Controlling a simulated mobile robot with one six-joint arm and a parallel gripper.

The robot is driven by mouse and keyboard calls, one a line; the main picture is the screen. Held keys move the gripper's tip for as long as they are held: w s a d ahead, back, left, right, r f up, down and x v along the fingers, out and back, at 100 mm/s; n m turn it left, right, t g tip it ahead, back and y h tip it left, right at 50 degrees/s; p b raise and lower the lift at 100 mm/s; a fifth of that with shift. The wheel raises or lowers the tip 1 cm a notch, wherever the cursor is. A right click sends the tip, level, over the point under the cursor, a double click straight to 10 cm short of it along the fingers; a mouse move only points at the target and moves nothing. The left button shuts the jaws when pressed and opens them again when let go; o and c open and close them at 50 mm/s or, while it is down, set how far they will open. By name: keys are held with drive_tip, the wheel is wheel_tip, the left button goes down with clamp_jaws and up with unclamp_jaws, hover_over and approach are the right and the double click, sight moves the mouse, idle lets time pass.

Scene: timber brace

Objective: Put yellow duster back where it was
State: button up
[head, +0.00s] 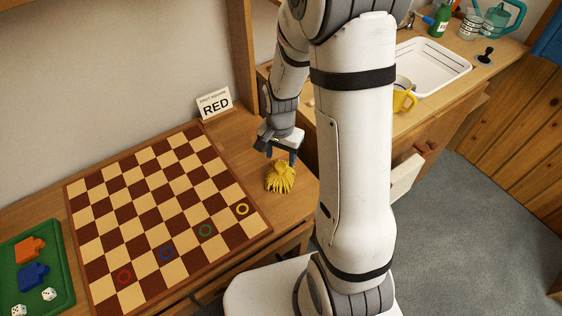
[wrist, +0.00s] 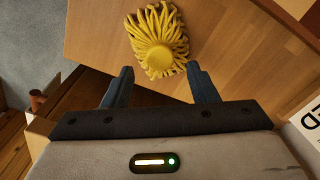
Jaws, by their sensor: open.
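The yellow duster (head: 280,178) lies on the wooden table, right of the checkered board, with its strands spread out. It also shows in the wrist view (wrist: 159,40), beyond the fingertips, with a round yellow middle facing the camera. My gripper (head: 277,152) is open and empty, just above and behind the duster in the head view. In the wrist view my gripper's two dark fingers (wrist: 160,78) stand apart, with the duster ahead of the gap. I cannot tell whether the fingers touch any strands.
The checkered board (head: 150,220) with coloured rings lies left of the duster. A card reading RED (head: 215,103) stands behind it. A green tray (head: 60,262) with game pieces and dice is at far left. A yellow mug (head: 404,97) and white basin (head: 440,68) are at right.

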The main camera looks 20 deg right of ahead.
sight(281, 165)
drive_tip(key=s+r+n+t, duration=0.1)
drive_tip(key=s+r+n, duration=0.3)
drive_tip(key=s+r, duration=0.3)
drive_tip(key=s+r+n+t, duration=0.1)
drive_tip(key=s+r+n, duration=0.3)
drive_tip(key=r, duration=0.8)
drive_tip(key=s, duration=0.2)
drive_tip(key=shift+s+r+p, duration=0.3)
drive_tip(key=shift+s+r, duration=0.1)
